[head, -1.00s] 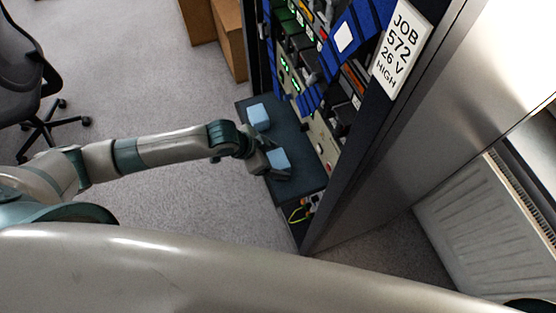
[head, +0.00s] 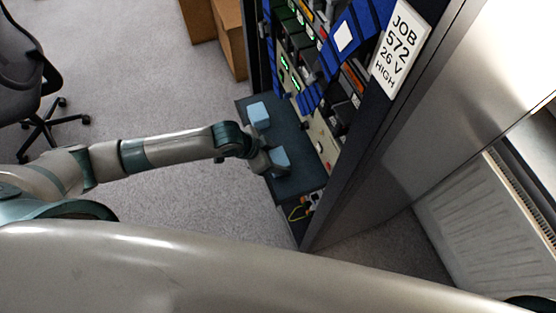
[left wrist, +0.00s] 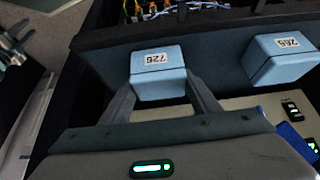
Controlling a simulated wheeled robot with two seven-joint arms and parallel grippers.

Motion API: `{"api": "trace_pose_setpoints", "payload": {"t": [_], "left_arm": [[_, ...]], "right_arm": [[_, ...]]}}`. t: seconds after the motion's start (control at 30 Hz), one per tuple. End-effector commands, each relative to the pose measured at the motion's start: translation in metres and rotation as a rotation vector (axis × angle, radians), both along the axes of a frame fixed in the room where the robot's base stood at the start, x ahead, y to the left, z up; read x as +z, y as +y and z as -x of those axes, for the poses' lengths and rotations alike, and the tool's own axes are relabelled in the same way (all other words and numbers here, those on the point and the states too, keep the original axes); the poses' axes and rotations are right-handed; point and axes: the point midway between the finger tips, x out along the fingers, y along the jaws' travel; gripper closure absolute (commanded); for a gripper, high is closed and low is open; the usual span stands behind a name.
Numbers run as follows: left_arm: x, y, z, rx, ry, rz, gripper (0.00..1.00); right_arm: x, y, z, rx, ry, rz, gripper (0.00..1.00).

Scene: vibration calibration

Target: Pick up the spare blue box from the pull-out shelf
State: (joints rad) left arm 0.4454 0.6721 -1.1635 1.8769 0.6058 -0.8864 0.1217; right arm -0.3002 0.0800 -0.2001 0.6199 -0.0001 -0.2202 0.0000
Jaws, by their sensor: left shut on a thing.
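My left gripper (head: 268,161) is shut on a light blue box (head: 280,158) at the near part of the dark pull-out shelf (head: 300,180). In the left wrist view the held box (left wrist: 158,78) sits between the two fingers (left wrist: 160,98), with a white number label on its face. I cannot tell whether it is clear of the shelf. A second light blue box (head: 258,115) stands on the far part of the shelf, also labelled; it shows at the right in the left wrist view (left wrist: 283,62). My right gripper is not in view.
A rack (head: 310,75) with modules and green lights rises behind the shelf. Its side panel carries a sign (head: 401,48) reading JOB 572, 26 V, HIGH. Coloured cables (head: 298,211) lie by the shelf's near end. A chair (head: 25,75) stands left; the carpet between is clear.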

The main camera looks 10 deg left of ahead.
Motion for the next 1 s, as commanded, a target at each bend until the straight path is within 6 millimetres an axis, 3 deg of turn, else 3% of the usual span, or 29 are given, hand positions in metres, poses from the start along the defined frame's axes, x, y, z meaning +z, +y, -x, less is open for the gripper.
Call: {"api": "trace_pose_setpoints", "payload": {"t": [0.37,0.6,1.0], "left_arm": [[0.008,0.000,-0.001,0.000,-0.001,0.002,0.71],[0.038,0.000,-0.001,-0.001,-0.006,0.002,0.71],[0.081,-0.026,0.066,-0.003,-0.001,0.004,0.71]], "right_arm": [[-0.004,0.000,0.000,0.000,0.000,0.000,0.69],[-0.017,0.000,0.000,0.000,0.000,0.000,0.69],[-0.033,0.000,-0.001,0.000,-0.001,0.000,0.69]]}}
